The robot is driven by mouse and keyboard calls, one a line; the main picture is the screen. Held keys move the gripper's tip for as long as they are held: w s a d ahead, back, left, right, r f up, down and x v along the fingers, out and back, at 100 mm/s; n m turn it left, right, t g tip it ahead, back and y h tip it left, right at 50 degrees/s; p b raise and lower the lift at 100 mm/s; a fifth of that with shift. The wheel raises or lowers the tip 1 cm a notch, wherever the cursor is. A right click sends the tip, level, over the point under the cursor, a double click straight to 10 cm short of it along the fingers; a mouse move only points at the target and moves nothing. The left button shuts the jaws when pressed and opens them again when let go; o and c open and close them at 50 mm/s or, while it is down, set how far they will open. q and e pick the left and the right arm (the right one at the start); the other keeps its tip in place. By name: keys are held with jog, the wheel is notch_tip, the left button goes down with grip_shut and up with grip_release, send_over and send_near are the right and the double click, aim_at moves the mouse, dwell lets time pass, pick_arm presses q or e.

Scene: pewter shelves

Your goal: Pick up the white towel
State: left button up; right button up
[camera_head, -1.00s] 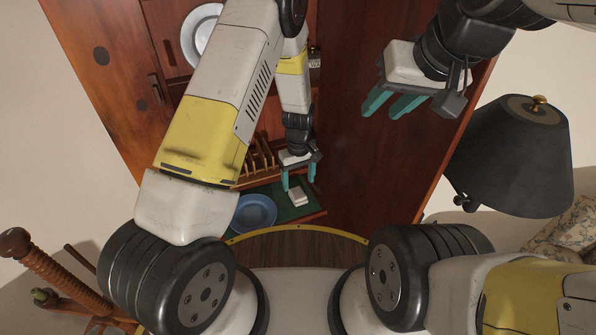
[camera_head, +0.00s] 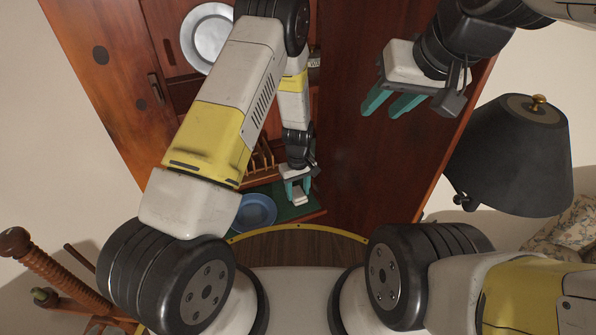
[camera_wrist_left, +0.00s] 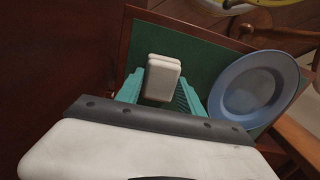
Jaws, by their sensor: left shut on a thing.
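The white towel (camera_head: 298,199) is a small folded block at the green-lined shelf in the head view. It also shows in the left wrist view (camera_wrist_left: 163,72), between the teal fingers. My left gripper (camera_head: 298,191) is shut on it, one finger on each side. Part of the towel is hidden by the fingers. From these views I cannot tell whether it touches the shelf. My right gripper (camera_head: 382,110) is open and empty, up at the right in front of the dark red wooden panel.
A blue plate (camera_wrist_left: 253,88) lies on the green shelf surface (camera_wrist_left: 205,45) close beside the towel. A wooden rack (camera_head: 262,160) stands behind. A grey metal plate (camera_head: 207,38) is higher up. A dark lamp (camera_head: 515,155) stands at the right.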

aim_at(300, 195)
pick_arm(q)
jog(key=shift+r, duration=0.5)
jog(key=r, duration=0.1)
jog(key=s+r, duration=0.1)
jog(key=shift+d+r, duration=0.3)
jog(key=shift+r, duration=0.05)
jog(key=s+d, duration=0.2)
jog(key=s, duration=0.5)
jog(key=s+d+r, duration=0.1)
jog(key=s+d, duration=0.2)
jog(key=s, duration=0.3)
jog(key=shift+s+d+r, duration=0.15)
jog(key=shift+s+d, duration=0.15)
jog(key=shift+s, duration=0.1)
